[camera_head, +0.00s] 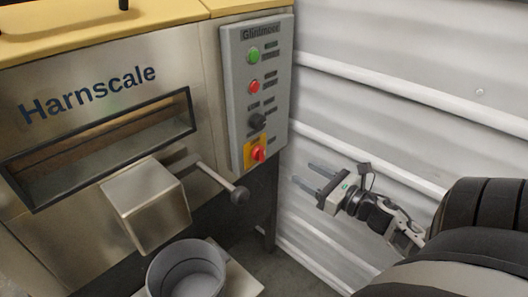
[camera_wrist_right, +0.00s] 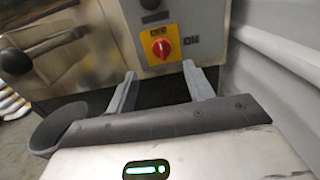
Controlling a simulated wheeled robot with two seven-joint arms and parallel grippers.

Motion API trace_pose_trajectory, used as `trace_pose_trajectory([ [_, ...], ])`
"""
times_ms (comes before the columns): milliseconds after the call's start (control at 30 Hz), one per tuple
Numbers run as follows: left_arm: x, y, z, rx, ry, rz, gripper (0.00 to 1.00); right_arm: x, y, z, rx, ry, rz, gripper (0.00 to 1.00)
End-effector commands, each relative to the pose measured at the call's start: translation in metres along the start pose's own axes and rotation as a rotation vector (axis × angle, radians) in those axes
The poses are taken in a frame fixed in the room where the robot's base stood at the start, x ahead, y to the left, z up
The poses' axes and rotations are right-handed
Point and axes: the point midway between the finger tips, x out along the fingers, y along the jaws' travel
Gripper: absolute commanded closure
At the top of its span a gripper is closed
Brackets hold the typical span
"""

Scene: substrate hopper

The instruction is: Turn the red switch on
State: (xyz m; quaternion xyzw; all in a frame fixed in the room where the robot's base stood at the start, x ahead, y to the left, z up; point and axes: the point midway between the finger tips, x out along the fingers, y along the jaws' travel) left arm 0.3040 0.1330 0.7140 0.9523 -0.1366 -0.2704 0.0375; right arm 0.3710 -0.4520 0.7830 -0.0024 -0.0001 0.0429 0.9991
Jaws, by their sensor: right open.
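The red switch (camera_head: 259,154) is a red rotary knob on a yellow plate, low on the grey control panel (camera_head: 238,100). It also shows in the right wrist view as a red knob (camera_wrist_right: 162,48) on its yellow plate, beyond and above the fingers. My right gripper (camera_head: 304,176) is open and empty, to the right of the panel and apart from it, in front of the white wall. In the right wrist view its two fingers (camera_wrist_right: 160,88) are spread wide with nothing between them. My left gripper is out of view.
The panel also carries a green button (camera_head: 253,55), a red button (camera_head: 254,87) and a black knob (camera_head: 257,121). A lever with a dark ball (camera_head: 239,195) sticks out left of the switch. A grey bucket (camera_head: 188,262) stands below. The ribbed white wall (camera_head: 410,110) bounds the right side.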

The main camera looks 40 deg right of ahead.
Motion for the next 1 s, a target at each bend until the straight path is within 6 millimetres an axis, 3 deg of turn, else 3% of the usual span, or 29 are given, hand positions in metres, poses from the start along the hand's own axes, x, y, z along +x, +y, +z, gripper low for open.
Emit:
trace_pose_trajectory([
  [600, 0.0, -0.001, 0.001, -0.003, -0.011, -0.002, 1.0, 0.122, 0.0, 0.002, 0.003, -0.003, 0.0, 0.48],
  [800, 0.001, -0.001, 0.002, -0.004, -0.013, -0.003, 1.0, 0.147, 0.001, 0.001, 0.005, -0.001, -0.001, 0.48],
  [1000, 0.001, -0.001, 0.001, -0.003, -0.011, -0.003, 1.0, 0.154, 0.001, 0.0, 0.004, 0.0, 0.0, 0.48],
])
